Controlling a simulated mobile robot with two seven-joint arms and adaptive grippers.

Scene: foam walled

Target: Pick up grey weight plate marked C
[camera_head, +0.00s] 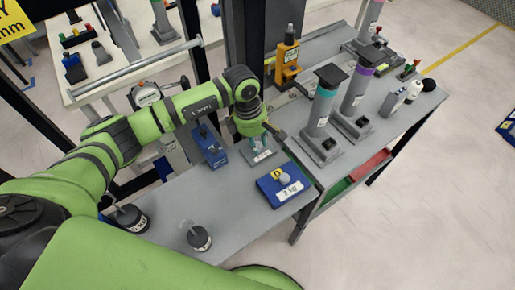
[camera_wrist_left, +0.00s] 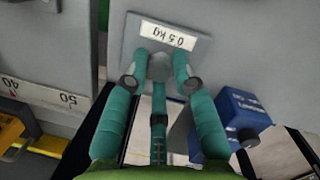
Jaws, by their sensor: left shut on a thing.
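A grey weight plate (camera_head: 264,157) with a white label lies under my left gripper (camera_head: 261,143) on the grey bench top. In the left wrist view the plate (camera_wrist_left: 169,36) reads "0.5 kg". The teal fingers of my left gripper (camera_wrist_left: 160,67) are closed on the round grey knob at its middle. The letter on the knob is hidden, and I cannot tell whether the plate is clear of the bench. My right gripper is not in view.
A blue plate with a yellow D (camera_head: 278,192) lies just right of the grey plate. A blue block (camera_head: 211,147) stands to its left. Grey columns with teal (camera_head: 323,103) and purple (camera_head: 356,92) bands stand to the right.

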